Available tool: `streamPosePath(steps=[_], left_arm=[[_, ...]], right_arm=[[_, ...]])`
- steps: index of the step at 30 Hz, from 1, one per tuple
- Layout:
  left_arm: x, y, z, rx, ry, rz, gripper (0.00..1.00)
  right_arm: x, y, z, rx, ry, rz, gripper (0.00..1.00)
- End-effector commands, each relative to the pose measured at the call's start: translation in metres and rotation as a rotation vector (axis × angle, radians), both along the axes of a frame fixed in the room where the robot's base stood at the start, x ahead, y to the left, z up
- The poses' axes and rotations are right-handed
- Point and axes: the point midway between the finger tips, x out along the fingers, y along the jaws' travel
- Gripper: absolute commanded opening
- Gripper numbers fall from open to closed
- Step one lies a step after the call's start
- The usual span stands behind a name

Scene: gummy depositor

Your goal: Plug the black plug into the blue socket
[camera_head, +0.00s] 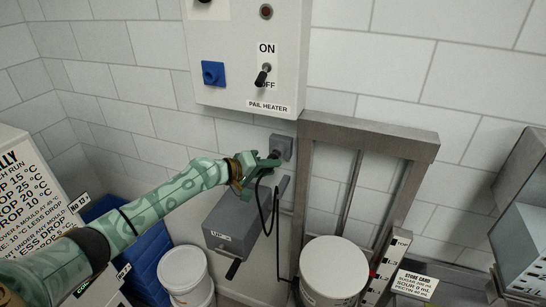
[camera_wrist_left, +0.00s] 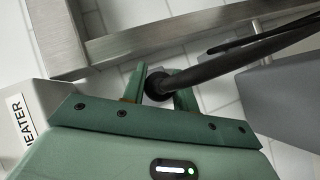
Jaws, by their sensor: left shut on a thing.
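The blue socket (camera_head: 213,73) is on the front of the white control panel, left of its ON/OFF switch. My left gripper (camera_head: 268,164) is below the panel, next to a grey wall box (camera_head: 282,147), lower and to the right of the blue socket. In the left wrist view, its fingers (camera_wrist_left: 159,85) are shut on the black plug (camera_wrist_left: 157,86). The plug's black cable (camera_wrist_left: 215,64) runs off to the upper right there. In the head view the fingers hide most of the plug, and I cannot tell whether it touches the grey box. My right gripper is in neither view.
The white panel (camera_head: 236,91) has a black toggle switch (camera_head: 263,75). A grey box marked UP (camera_head: 232,223) is below my left gripper. A metal frame (camera_head: 368,135) stands to the right around a white pail (camera_head: 333,271). Bare tiled wall lies left of the panel.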

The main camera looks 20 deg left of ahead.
Motion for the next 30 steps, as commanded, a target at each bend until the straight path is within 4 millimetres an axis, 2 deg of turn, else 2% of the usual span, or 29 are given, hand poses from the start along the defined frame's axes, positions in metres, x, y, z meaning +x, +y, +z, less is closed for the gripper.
streamPosePath(steps=[17, 24, 30], left_arm=[[-0.02, -0.001, 0.001, -0.001, 0.001, 0.0, 0.0], [-0.051, -0.003, 0.003, -0.001, 0.002, 0.0, 0.0], [-0.066, -0.004, 0.001, -0.001, -0.001, 0.0, 0.0]], right_arm=[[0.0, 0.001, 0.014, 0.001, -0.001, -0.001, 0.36], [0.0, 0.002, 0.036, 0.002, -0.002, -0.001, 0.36], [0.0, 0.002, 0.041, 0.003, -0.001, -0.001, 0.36]])
